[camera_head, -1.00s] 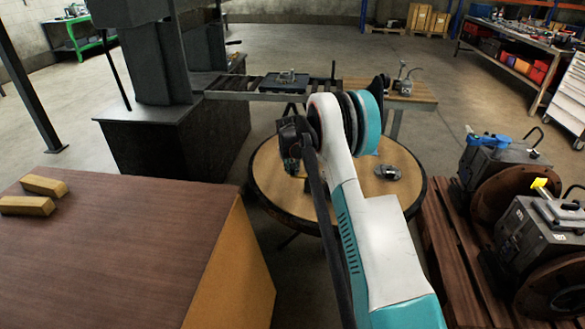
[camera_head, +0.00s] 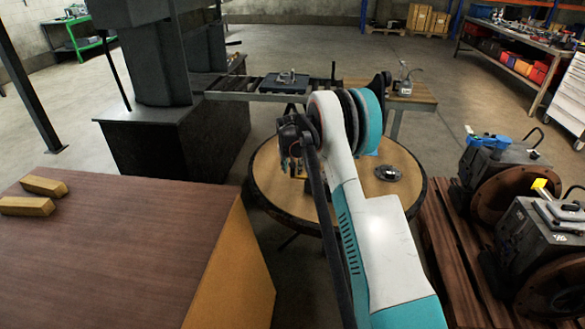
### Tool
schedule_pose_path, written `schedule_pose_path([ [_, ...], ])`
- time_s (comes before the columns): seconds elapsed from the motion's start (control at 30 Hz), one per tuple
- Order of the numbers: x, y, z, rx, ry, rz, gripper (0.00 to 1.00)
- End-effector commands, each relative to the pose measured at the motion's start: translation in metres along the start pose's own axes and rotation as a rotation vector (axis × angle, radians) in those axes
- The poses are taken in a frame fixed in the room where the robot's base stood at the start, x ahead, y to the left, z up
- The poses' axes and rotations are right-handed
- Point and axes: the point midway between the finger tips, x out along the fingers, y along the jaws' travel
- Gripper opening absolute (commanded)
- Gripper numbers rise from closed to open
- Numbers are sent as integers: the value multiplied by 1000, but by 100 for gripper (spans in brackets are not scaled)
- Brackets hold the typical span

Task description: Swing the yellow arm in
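No separate yellow swing arm can be made out for certain. A small yellow piece (camera_head: 541,186) sticks up from the top of the nearer grey machine unit (camera_head: 530,228) at the right; I cannot tell whether it is the arm in question. My white and teal arm reaches up from the bottom right over the round table (camera_head: 268,180). My gripper (camera_head: 292,168) is dark and small at the arm's end, above the left part of that table. Its fingers are too small and dark to read, and I see nothing clearly held. My arm hides part of the table.
A small grey metal part (camera_head: 388,173) lies on the round table. A brown-topped bench with two yellow blocks (camera_head: 44,186) stands at the left. A dark press (camera_head: 165,135) and rail stand behind. Grey units with brown flanges sit on a wooden pallet (camera_head: 445,245) at the right.

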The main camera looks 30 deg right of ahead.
Motion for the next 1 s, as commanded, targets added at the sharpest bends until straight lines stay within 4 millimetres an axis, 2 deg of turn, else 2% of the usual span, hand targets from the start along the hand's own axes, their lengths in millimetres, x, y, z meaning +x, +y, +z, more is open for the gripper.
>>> schedule_pose_path([
  [0.4,-77,0,0,0,0,0,37],
  [0.53,-96,0,0,0,0,0,37],
  [0.73,-110,0,0,0,0,0,37],
  [1.0,-111,0,0,0,0,0,37],
])
